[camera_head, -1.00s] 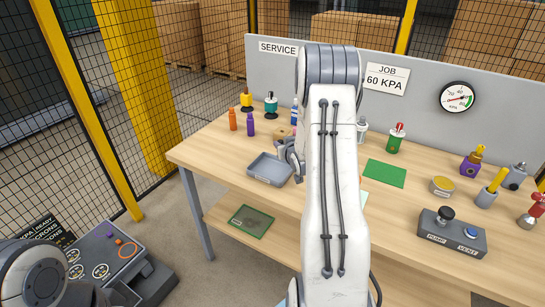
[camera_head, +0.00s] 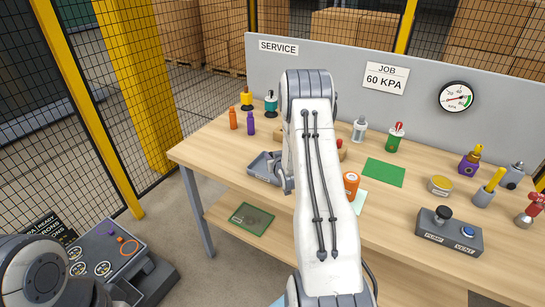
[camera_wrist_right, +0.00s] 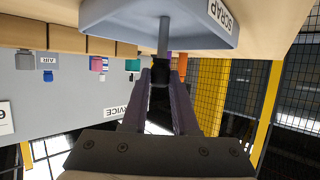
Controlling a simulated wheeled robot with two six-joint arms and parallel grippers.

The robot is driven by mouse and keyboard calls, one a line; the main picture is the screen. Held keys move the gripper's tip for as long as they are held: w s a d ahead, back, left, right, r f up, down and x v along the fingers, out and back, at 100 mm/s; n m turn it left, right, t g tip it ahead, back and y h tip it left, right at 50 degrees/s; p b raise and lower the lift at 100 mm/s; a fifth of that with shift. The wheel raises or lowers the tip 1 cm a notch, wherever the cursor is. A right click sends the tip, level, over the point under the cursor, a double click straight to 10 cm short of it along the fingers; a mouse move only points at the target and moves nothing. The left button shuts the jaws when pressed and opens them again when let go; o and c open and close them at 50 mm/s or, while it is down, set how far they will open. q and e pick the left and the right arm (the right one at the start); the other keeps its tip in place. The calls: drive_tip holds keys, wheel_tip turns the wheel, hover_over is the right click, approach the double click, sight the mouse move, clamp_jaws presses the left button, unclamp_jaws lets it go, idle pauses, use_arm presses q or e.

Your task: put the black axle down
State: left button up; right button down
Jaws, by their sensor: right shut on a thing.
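My right gripper (camera_wrist_right: 160,92) is shut on the black axle (camera_wrist_right: 160,68), which shows in the right wrist view as a black collar with a grey rod. The rod points toward the grey-blue tray marked SCRAP (camera_wrist_right: 205,30) and overlaps it in that upside-down view. I cannot tell whether the rod touches the tray. In the head view the right gripper (camera_head: 286,180) is at the right side of the tray (camera_head: 258,176), partly behind my arm, and the axle is hidden. My left gripper is out of view; only part of that arm shows at lower left.
Orange (camera_head: 233,118) and purple (camera_head: 251,123) bottles stand behind the tray. An orange canister (camera_head: 351,184), a green mat (camera_head: 384,172) and a pump and vent box (camera_head: 449,232) are to the right. A grey back panel (camera_head: 420,75) bounds the bench.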

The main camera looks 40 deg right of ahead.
drive_tip(key=c, duration=0.7)
unclamp_jaws()
drive_tip(key=shift+r+p, duration=0.2)
drive_tip(key=shift+p, duration=0.15)
drive_tip(key=shift+s+a, duration=0.1)
drive_tip(key=shift+s, duration=0.25)
drive_tip(key=b+v, duration=0.2)
drive_tip(key=v, duration=0.9)
drive_tip(key=shift+s+a, duration=0.1)
